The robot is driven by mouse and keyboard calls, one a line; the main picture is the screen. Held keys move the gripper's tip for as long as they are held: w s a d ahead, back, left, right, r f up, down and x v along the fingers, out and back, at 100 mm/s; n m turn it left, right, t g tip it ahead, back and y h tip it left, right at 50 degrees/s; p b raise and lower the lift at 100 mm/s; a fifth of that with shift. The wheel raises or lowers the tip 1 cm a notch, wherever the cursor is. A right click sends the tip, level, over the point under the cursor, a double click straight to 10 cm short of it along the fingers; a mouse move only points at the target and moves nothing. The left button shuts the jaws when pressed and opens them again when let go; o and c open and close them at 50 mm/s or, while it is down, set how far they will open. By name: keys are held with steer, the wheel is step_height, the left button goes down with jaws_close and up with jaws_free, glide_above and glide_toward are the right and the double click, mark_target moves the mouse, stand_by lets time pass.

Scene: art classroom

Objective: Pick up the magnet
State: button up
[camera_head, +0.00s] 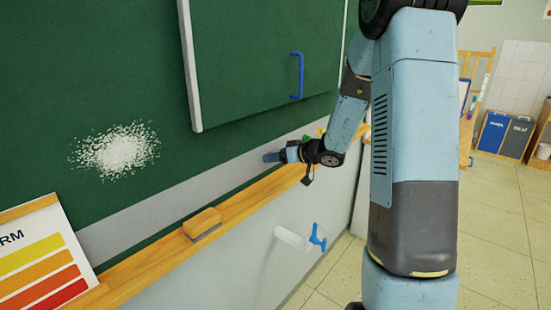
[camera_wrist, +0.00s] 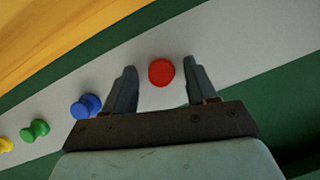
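A round red magnet (camera_wrist: 161,72) sits on the grey strip (camera_wrist: 240,40) of the board in the wrist view. My gripper (camera_wrist: 160,85) is open, with one finger on each side of the red magnet; I cannot tell whether they touch it. A blue magnet (camera_wrist: 86,107), a green magnet (camera_wrist: 35,130) and a yellow magnet (camera_wrist: 5,145) stand in a row to the left, outside the fingers. In the head view my gripper (camera_head: 272,156) is at the grey strip, and the red magnet cannot be made out there.
A wooden ledge (camera_head: 150,256) runs below the green board (camera_head: 110,70) and carries an eraser (camera_head: 202,222) and a colour chart (camera_head: 45,262). A blue handle (camera_head: 297,76) is on the raised board panel.

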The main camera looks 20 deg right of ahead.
steer(key=c, duration=0.7)
steer(key=shift+r, duration=0.1)
glide_toward(268, 138)
steer(key=x, duration=0.6)
steer(key=s+d, duration=1.1)
steer(key=s, duration=0.4)
steer(key=shift+s+d+f, duration=0.25)
steer(key=shift+s+f, duration=0.05)
steer(key=shift+s, duration=0.1)
